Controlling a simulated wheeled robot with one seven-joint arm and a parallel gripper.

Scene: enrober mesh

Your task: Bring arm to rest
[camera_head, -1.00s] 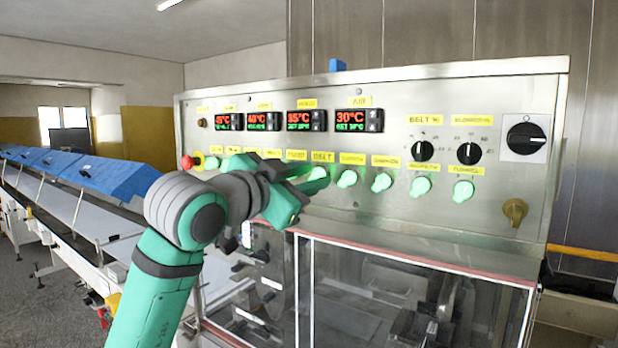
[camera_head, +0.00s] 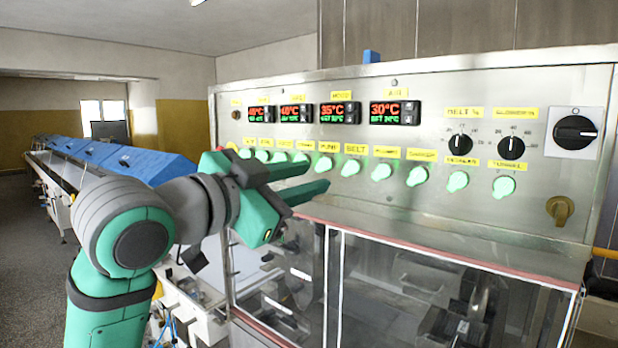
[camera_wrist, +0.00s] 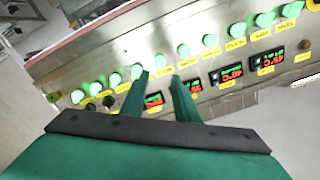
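In the wrist view my gripper (camera_wrist: 160,82) also shows two separate fingers over the panel face. My arm comes up from the lower left and bends at a grey joint. I cannot tell whether a fingertip touches the panel; a gap seems to show. The gripper's body hides part of the panel's left end.
The panel has temperature displays (camera_head: 395,112), green knobs (camera_head: 418,176), black dials (camera_head: 511,147) and a rotary switch (camera_head: 574,132). Below is a clear-walled machine housing (camera_head: 390,290). A conveyor with blue covers (camera_head: 125,160) runs along the left. Floor shows at far left.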

